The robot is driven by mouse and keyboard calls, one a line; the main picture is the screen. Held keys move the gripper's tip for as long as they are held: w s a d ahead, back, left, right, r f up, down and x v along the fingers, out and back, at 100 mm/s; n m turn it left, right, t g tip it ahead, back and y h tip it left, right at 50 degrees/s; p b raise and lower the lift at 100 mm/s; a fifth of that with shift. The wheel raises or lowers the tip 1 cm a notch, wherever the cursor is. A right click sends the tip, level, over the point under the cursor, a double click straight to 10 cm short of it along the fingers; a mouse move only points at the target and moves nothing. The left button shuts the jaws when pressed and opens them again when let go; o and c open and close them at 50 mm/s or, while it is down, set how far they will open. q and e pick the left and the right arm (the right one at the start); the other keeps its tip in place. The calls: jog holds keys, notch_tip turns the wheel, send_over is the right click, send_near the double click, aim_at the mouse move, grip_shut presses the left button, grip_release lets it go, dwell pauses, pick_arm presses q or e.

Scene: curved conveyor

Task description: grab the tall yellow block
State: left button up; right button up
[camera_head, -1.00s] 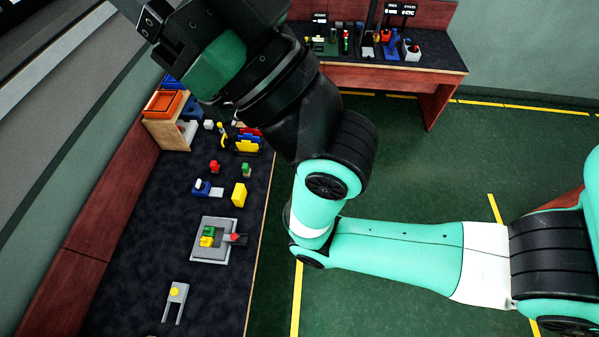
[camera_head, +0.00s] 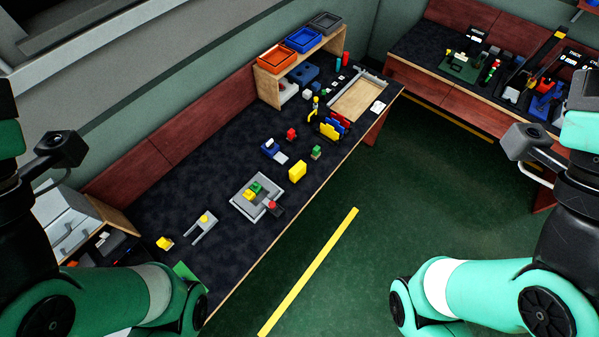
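A tall yellow block (camera_head: 297,171) stands upright on the dark table top, near the table's front edge and apart from its neighbours. Nothing touches or covers it. My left arm is at the left edge of the view and my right arm at the right edge, both far from the block. Only arm links and wrist cameras show. The fingers of both grippers are outside the picture.
A grey fixture (camera_head: 242,205) with green and yellow blocks is left of the block. A small green-topped piece (camera_head: 316,153), a blue piece (camera_head: 270,149) and upright coloured plates (camera_head: 333,128) are nearby. A wooden shelf (camera_head: 267,88) with bins stands at the back.

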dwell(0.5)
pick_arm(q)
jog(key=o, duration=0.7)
